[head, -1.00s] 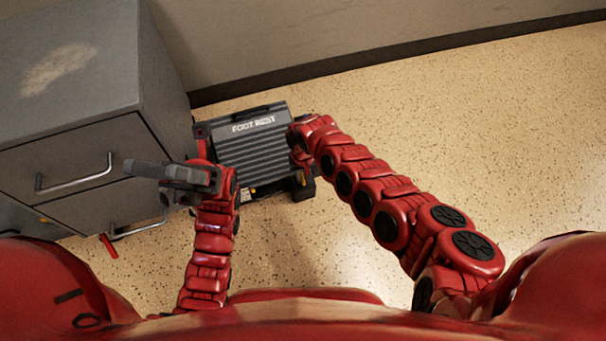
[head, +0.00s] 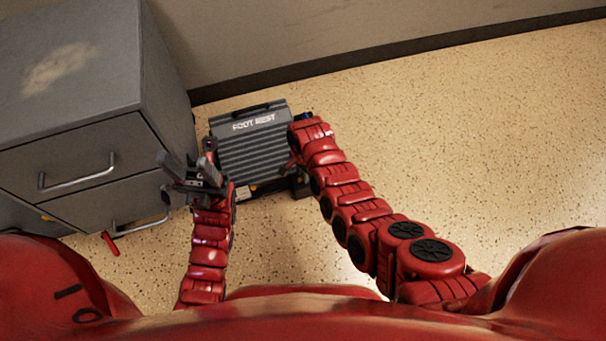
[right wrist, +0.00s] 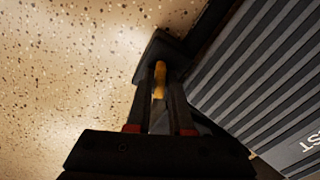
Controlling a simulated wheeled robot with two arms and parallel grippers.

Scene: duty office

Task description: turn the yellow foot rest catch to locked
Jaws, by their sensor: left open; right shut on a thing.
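The grey ribbed foot rest (head: 255,155) lies on the floor, with "FOOT REST" lettered across its top part. In the right wrist view its ribbed face (right wrist: 262,75) fills the right side. The yellow catch (right wrist: 159,80) shows between the fingers of my right gripper (right wrist: 163,78), which is shut on it beside the foot rest's edge. I cannot read the catch's setting. In the head view my right arm hides most of that spot. My left gripper (head: 189,158) is open and empty, pointing up at the left of the foot rest.
A grey drawer cabinet (head: 75,125) stands at the left, with metal handles and a small red piece (head: 110,243) below. The wall with a dark skirting (head: 370,63) runs behind. The speckled floor (head: 470,130) at the right is clear.

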